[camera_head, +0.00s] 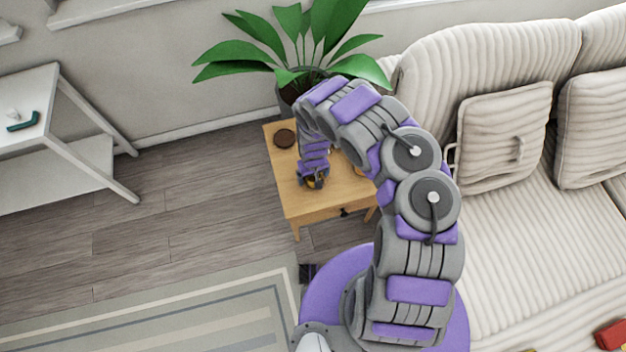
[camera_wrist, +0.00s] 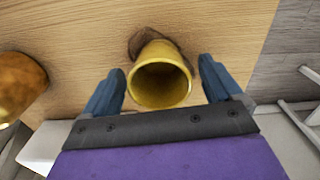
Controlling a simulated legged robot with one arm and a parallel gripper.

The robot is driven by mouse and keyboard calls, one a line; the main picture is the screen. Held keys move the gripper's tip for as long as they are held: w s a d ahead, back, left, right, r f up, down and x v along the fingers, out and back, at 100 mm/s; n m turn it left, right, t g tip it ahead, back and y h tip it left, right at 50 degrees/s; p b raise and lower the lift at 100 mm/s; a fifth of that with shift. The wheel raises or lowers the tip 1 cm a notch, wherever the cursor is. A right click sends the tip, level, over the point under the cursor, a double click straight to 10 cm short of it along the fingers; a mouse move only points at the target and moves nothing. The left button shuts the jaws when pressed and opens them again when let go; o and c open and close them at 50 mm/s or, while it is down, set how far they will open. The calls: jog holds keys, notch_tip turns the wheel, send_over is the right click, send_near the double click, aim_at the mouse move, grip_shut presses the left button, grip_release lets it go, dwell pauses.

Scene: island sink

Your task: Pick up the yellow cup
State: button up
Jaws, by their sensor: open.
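The yellow cup (camera_wrist: 160,82) stands upright on the wooden side table (camera_wrist: 215,25), its open rim facing the wrist camera. My gripper (camera_wrist: 160,90) is open, with one blue finger on each side of the cup and a gap showing at both sides. In the head view my gripper (camera_head: 313,182) reaches down over the side table (camera_head: 300,205). A small bit of yellow shows at the fingers there, and the rest of the cup is hidden.
A round dark brown object (camera_head: 284,138) lies on the table's back left. A rounded orange-gold object (camera_wrist: 18,85) is left of my gripper. A potted plant (camera_head: 300,45) stands behind, and a cream sofa (camera_head: 510,190) is at right.

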jog(key=shift+a+f, duration=0.1)
jog(key=shift+f, duration=0.6)
jog(key=shift+r, duration=0.1)
jog(key=c, duration=1.1)
